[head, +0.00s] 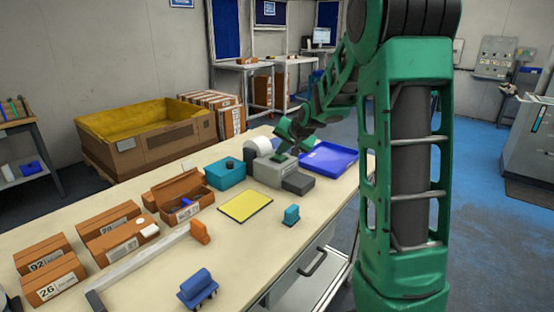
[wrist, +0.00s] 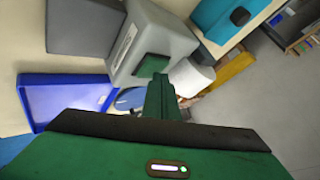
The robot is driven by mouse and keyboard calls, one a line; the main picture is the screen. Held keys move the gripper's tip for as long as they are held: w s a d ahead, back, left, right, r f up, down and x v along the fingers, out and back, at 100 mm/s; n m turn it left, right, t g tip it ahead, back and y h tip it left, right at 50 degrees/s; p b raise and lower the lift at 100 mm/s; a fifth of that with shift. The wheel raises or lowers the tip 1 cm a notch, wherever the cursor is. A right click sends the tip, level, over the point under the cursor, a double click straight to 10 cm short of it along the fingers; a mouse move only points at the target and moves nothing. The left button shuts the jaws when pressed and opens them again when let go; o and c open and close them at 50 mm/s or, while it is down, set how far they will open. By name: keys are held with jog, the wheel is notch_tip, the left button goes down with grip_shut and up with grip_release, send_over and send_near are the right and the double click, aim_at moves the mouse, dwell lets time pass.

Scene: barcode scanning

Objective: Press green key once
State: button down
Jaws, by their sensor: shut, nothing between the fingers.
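The green key (wrist: 152,65) is a dark green square on the face of a grey box-shaped machine (wrist: 168,38). The machine (head: 270,173) stands on the table in the head view, with a white roll (head: 260,145) behind it. My gripper (wrist: 158,82) is shut and empty, its green fingers just below the key in the wrist view. Whether the tips touch the key I cannot tell. In the head view my gripper (head: 282,150) is low over the machine and partly hides its top.
A blue tray (head: 330,158) lies right of the machine and a dark grey block (head: 298,183) in front. A teal box (head: 226,173), open brown carton (head: 178,193) and yellow mat (head: 245,206) are to the left.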

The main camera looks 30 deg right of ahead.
aim_at(281, 158)
jog(key=shift+f, duration=0.4)
dwell(0.4)
jog(key=shift+r, duration=1.1)
jog(key=shift+r, duration=2.5)
